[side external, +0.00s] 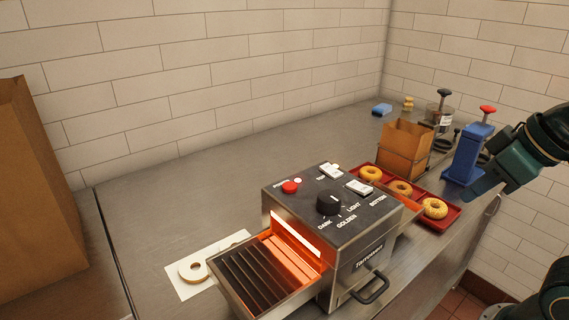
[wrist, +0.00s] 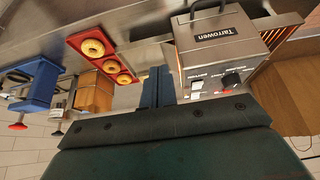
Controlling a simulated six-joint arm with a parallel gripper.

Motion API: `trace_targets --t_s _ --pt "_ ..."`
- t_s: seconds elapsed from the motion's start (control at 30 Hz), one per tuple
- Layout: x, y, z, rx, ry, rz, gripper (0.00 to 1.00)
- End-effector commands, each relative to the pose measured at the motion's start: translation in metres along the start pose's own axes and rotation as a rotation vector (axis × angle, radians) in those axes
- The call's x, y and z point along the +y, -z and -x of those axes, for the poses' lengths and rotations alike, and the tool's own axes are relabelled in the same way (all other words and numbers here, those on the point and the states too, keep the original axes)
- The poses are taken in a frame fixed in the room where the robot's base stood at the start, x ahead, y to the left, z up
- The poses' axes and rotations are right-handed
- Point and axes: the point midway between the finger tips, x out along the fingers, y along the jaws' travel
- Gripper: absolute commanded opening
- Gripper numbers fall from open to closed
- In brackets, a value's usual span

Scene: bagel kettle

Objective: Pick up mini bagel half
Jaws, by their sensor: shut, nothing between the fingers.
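A pale bagel half (side external: 194,269) lies flat on a white paper sheet (side external: 216,262) at the left of the toaster. Three golden bagel pieces, the far one (side external: 370,173), the middle one (side external: 401,188) and the near one (side external: 434,208), sit in a row on a red tray (side external: 384,191) behind the toaster; they also show in the wrist view (wrist: 93,47). I cannot tell which piece is the mini one. My gripper (side external: 481,190) is shut and empty at the right, beside the blue stand and apart from the bagels. Its fingers show side by side in the wrist view (wrist: 158,88).
A conveyor toaster (side external: 345,262) with a glowing opening and a dark slatted chute (side external: 251,280) stands at front centre. A blue stand with a red knob (side external: 468,155), a brown bag in a wire holder (side external: 404,148) and a blue sponge (side external: 382,109) are farther back. The left counter is mostly clear.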

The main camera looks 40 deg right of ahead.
Motion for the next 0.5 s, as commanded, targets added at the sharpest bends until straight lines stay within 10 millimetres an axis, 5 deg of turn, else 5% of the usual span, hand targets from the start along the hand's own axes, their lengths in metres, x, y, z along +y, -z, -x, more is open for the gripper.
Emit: trace_targets --t_s 0.4,0.5 --pt "0.0 0.0001 0.0 0.0 0.0 0.0 0.0" --pt "0.0 0.0001 0.0 0.0 0.0 0.0 0.2"
